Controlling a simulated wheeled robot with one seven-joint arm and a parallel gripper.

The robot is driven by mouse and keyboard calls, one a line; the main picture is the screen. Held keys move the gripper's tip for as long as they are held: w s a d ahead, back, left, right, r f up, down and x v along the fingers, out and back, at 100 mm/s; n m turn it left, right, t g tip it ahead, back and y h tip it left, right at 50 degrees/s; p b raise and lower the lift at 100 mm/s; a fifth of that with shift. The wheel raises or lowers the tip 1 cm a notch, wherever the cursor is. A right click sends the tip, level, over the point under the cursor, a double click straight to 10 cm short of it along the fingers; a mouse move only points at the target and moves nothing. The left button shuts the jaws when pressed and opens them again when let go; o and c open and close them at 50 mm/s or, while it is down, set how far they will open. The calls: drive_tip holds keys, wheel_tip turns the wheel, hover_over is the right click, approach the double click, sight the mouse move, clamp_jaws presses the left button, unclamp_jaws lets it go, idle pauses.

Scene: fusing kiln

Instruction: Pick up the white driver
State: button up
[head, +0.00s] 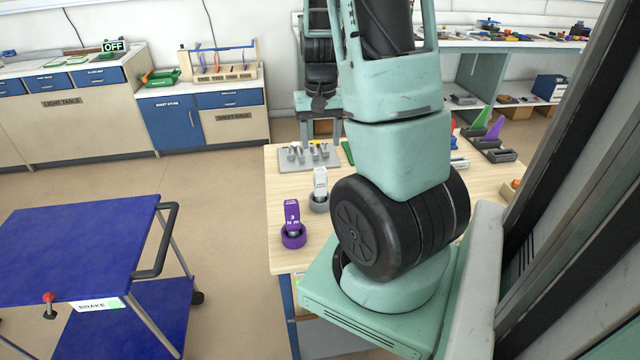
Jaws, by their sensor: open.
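The white driver (320,182) stands upright in a grey round holder (319,204) on the near left part of the wooden table (285,183). My gripper (321,140) shows at the top centre, past my upper arm, with its two fingers spread and nothing seen between them. It appears above and beyond the white driver in the picture, apart from it. How far it is in depth I cannot tell.
A purple driver (292,213) stands in a purple holder left of and nearer than the white one. A grey tool rack (293,158) lies behind. A blue cart (75,240) is at left, with open floor between. My arm hides much of the table.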

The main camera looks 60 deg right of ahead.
sight(320, 172)
wheel_tip(320, 172, down, 10)
drive_tip(key=shift+w+d+f+p, duration=0.15)
drive_tip(key=shift+f+p, duration=0.1)
drive_tip(key=shift+f, duration=0.65)
drive_tip(key=shift+w+d+f+p, duration=0.15)
drive_tip(key=shift+f+p, duration=0.15)
drive_tip(key=shift+f, duration=0.55)
drive_tip(key=shift+w+d+f+p, duration=0.15)
drive_tip(key=shift+f+p, duration=0.1)
drive_tip(key=shift+f, duration=0.65)
drive_tip(key=shift+s, duration=0.1)
drive_tip(key=c, duration=1.2)
drive_tip(key=shift+o, duration=0.2)
